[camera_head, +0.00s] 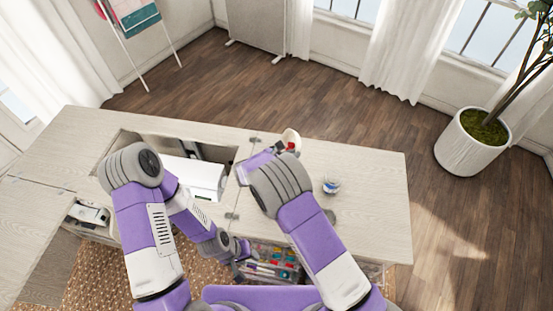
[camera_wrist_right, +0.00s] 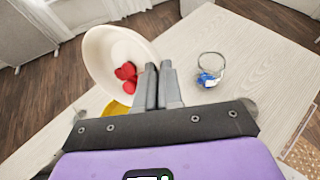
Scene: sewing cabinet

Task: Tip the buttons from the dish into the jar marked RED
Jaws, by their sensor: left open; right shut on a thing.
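The dish (camera_head: 289,133) is a cream shallow bowl held above the tabletop. In the right wrist view the dish (camera_wrist_right: 97,50) appears tilted, with several red buttons (camera_wrist_right: 126,74) gathered at its side nearest the fingers. My right gripper (camera_wrist_right: 158,72) is shut on the dish's rim. A clear jar with blue contents (camera_wrist_right: 208,76) stands on the table, apart from the dish; it also shows in the head view (camera_head: 331,186). A yellow thing (camera_wrist_right: 113,108) shows partly beneath the dish. No RED marking is readable. My left gripper (camera_head: 250,258) is open, low by the drawer.
The pale cabinet top (camera_head: 375,200) has free room at the right. A white sewing machine (camera_head: 197,176) sits in the cabinet's opening. An open drawer (camera_head: 275,258) with colourful supplies is at the front. A potted plant (camera_head: 467,155) stands on the floor at the right.

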